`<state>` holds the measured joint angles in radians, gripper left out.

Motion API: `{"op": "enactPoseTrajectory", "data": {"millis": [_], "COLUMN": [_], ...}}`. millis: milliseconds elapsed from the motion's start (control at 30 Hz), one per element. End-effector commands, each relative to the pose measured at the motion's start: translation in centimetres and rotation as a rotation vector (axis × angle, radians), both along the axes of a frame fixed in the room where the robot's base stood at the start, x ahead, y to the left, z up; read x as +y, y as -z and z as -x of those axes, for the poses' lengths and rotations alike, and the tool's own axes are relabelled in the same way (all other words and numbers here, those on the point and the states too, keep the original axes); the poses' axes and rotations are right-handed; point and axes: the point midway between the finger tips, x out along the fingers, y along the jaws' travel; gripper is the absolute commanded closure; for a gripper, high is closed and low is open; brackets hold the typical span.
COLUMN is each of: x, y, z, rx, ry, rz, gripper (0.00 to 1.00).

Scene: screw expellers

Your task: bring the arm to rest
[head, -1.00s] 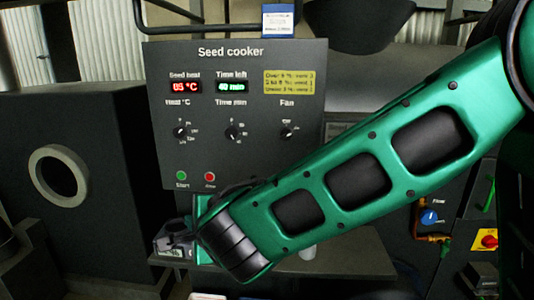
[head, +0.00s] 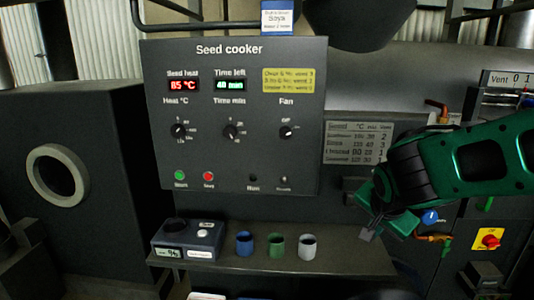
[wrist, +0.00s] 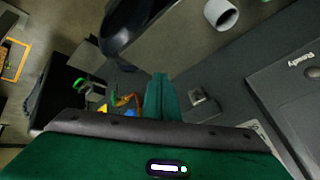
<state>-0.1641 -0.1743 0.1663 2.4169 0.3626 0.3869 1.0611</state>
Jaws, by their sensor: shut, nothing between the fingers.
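My green arm reaches in from the right edge of the head view. My gripper (head: 369,232) hangs at its end, right of the shelf's cups and in front of the machine. In the wrist view my gripper (wrist: 160,90) shows its green fingers together, with nothing between them. The fingertips are partly hidden by the wrist in the head view.
The seed cooker panel (head: 235,120) stands at the back, with a shelf (head: 340,262) below it. On the shelf are a scale (head: 188,240), a blue cup (head: 244,243), a green cup (head: 277,246) and a white cup (head: 307,247). A red knob on a yellow plate (head: 488,239) is at right.

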Motion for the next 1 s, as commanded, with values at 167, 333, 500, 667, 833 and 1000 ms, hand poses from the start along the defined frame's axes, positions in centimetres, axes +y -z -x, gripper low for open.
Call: {"op": "enactPoseTrajectory", "data": {"millis": [167, 333, 500, 667, 833, 1000], "x": [-8.9, -13.5, -14.3, -14.0, -13.9, -13.9], "y": [0.6, 1.4, 1.9, 2.0, 2.0, 2.0], "z": [7.8, 17.0, 23.7, 26.3, 26.7, 26.6], "rx": [0.230, 0.441, 0.551, 0.584, 0.588, 0.587], "ry": [-0.044, -0.166, -0.301, -0.374, -0.388, -0.387], "rz": [0.067, 0.027, -0.056, -0.100, -0.105, -0.104], "gripper": [1.00, 1.00, 1.00, 1.00, 1.00, 1.00]}}
